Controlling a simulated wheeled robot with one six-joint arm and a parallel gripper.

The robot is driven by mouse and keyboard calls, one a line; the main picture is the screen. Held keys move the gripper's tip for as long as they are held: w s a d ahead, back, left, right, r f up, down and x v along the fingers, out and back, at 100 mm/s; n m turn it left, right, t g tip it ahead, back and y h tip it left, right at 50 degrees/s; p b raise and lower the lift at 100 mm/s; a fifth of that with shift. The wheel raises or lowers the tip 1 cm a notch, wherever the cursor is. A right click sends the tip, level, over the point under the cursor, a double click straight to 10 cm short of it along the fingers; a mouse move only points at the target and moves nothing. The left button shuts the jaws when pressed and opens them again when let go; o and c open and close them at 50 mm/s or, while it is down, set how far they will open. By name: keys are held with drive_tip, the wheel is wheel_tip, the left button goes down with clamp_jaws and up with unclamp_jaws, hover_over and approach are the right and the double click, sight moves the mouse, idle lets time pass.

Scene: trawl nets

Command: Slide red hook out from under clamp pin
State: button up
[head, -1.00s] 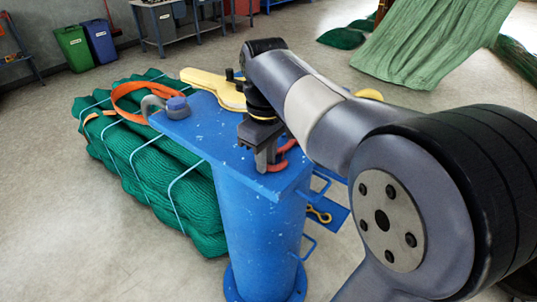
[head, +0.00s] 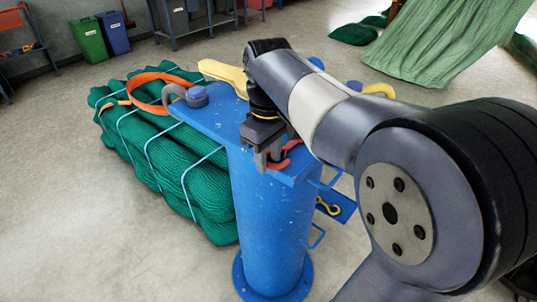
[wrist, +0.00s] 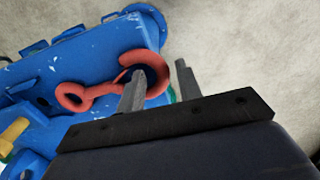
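The red hook (wrist: 92,98) lies at the edge of the blue post top (wrist: 40,75). In the wrist view its eye is at left and its bend at right. A dark blue round piece, perhaps the clamp pin (wrist: 151,75), shows inside the bend. My gripper (wrist: 160,86) is at the hook; its two grey fingers are apart, one over the bend's opening and one just beyond its right side. Part of the bend lies between them; contact cannot be told. In the head view my gripper (head: 268,160) partly hides the hook (head: 287,152).
A yellow curved piece (head: 379,89) is behind my arm. A strapped green net bundle (head: 165,150) lies left of the post. Floor is clear at front left.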

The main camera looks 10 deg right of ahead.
drive_tip(key=shift+o, duration=0.9)
wheel_tip(320, 180, up, 11)
drive_tip(key=shift+f, duration=0.15)
wheel_tip(320, 180, down, 11)
drive_tip(key=shift+r, duration=0.1)
idle(0.5)
drive_tip(key=shift+r, duration=0.1)
